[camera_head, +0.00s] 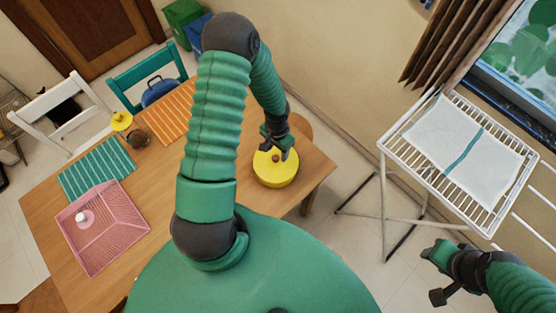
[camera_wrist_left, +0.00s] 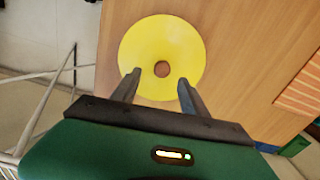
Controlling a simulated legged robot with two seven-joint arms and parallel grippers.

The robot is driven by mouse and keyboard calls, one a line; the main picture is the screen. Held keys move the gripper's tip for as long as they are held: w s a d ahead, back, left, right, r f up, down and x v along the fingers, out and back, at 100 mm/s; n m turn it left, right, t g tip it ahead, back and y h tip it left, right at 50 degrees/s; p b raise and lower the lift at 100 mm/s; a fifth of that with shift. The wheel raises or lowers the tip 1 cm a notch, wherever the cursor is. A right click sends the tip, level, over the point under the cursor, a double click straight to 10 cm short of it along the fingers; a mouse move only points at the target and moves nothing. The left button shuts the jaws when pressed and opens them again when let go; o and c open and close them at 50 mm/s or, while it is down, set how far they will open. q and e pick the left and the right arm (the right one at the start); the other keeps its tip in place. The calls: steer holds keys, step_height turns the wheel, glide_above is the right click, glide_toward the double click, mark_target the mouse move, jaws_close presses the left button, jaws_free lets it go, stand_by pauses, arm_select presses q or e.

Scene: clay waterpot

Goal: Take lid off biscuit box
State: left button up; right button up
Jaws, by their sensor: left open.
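The biscuit box is a round yellow tin (camera_head: 276,177) near the right edge of the wooden table. Its yellow lid (camera_head: 272,163) is on top, with a small brown knob (camera_head: 275,158) in the middle. My left gripper (camera_head: 278,152) is over the lid at the knob. In the left wrist view the lid (camera_wrist_left: 185,40) lies ahead and the knob (camera_wrist_left: 162,69) sits between the two open fingertips (camera_wrist_left: 160,77), apart from both. My right gripper (camera_head: 436,255) is off to the right, away from the table; its finger opening is unclear.
The table (camera_head: 150,240) also holds a pink basket (camera_head: 110,250) with a white item in it, a teal striped mat (camera_head: 95,168), an orange striped mat (camera_head: 172,112), and a small dark pot (camera_head: 139,138). A white drying rack (camera_head: 390,190) stands at the right.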

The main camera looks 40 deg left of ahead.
mark_target(276, 157)
arm_select(q)
steer(key=shift+s+f+p, duration=0.3)
steer(key=shift+f, duration=0.3)
steer(key=shift+s+f+p, duration=0.25)
steer(key=shift+f, duration=0.35)
steer(key=f, duration=0.2)
steer(key=shift+w+a+f, duration=0.2)
steer(key=shift+a+f, duration=0.15)
steer(key=shift+f, duration=0.05)
steer(key=shift+w+f, duration=0.15)
steer(key=shift+f, duration=0.05)
steer(key=shift+d+r, duration=0.1)
steer(key=shift+d, duration=0.05)
steer(key=shift+c, duration=1.7)
steer(key=shift+d, duration=0.15)
steer(key=c, duration=0.5)
jaws_close()
arm_select(e)
steer(key=shift+s+a+r, duration=0.15)
steer(key=shift+s+r, duration=0.05)
steer(key=shift+r, duration=0.2)
steer(key=shift+s+a+r, duration=0.15)
steer(key=shift+r, duration=0.2)
